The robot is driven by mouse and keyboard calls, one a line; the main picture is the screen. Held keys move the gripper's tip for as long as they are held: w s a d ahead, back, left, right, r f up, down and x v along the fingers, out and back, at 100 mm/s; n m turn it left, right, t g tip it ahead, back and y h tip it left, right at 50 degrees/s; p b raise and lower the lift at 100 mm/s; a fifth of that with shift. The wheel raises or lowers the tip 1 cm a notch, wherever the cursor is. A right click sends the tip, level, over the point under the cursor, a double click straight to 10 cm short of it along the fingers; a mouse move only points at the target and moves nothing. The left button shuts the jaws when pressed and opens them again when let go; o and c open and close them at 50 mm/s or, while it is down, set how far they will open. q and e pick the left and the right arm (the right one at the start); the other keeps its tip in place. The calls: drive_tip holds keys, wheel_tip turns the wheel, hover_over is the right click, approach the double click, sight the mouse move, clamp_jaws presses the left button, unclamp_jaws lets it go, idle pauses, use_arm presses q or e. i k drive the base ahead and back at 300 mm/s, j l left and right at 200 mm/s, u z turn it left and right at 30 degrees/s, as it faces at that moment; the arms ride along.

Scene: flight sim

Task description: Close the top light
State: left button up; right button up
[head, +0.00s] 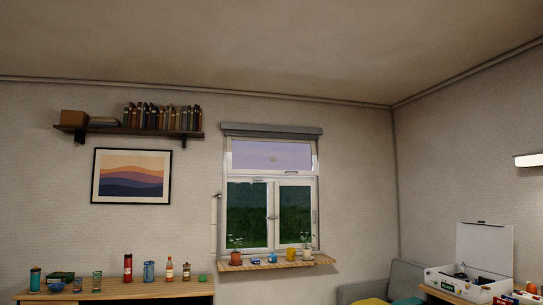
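The top light (272,155) is the wide upper pane of the white-framed window on the back wall. A thin vertical rod (217,222) runs beside the left of the window. Neither of my grippers is in view.
A wooden sill (270,265) holds plants, cups and small items. A grey blind box (272,130) is above the window. A wooden cabinet (120,293) with bottles stands at left, below a bookshelf (130,132). A grey sofa (395,281) and white open box (470,265) are at right.

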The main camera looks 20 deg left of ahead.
sight(316, 172)
drive_tip(key=i+j+u, duration=0.2)
drive_tip(key=i, duration=0.15)
drive_tip(key=i+j+u, duration=0.1)
drive_tip(key=i+u, duration=0.5)
drive_tip(key=i, duration=1.75)
drive_tip(key=i+z, duration=0.1)
drive_tip(key=i, duration=0.4)
drive_tip(key=i+j+z, duration=0.15)
drive_tip(key=i, duration=0.35)
drive_tip(key=i+j+z, duration=0.1)
drive_tip(key=i, duration=0.4)
drive_tip(key=i+j+z, duration=0.1)
drive_tip(key=i, duration=0.4)
